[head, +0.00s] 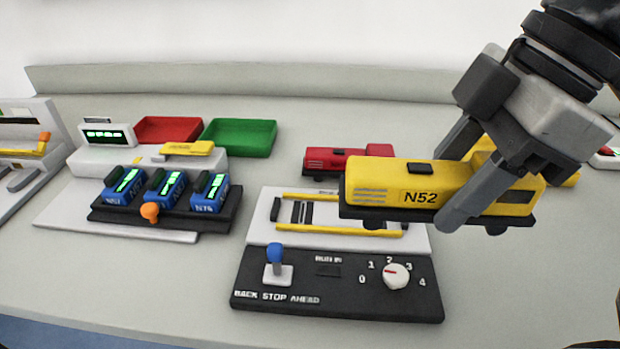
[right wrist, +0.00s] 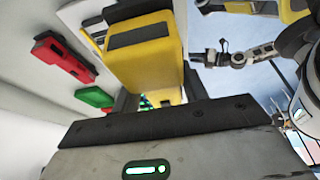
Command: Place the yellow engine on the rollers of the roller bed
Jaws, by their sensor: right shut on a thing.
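The yellow engine (head: 385,184), marked N52, is held in the air by my right gripper (head: 468,190), which is shut across its right part. In the right wrist view the engine (right wrist: 150,75) fills the space between the fingers. The engine hangs level over the right part of the roller bed (head: 262,225) and hides part of it. The bed is a white plate with dark rollers (head: 302,212) and two yellow rails; the rollers at its left show bare. My left gripper is not in the head view.
A red engine (head: 330,160) stands right behind the bed. In front is a black panel (head: 330,300) with a blue lever (head: 275,255) and a white dial (head: 396,275). At left, a rack (head: 100,212) holds blue units, with red (head: 168,129) and green (head: 240,136) trays behind.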

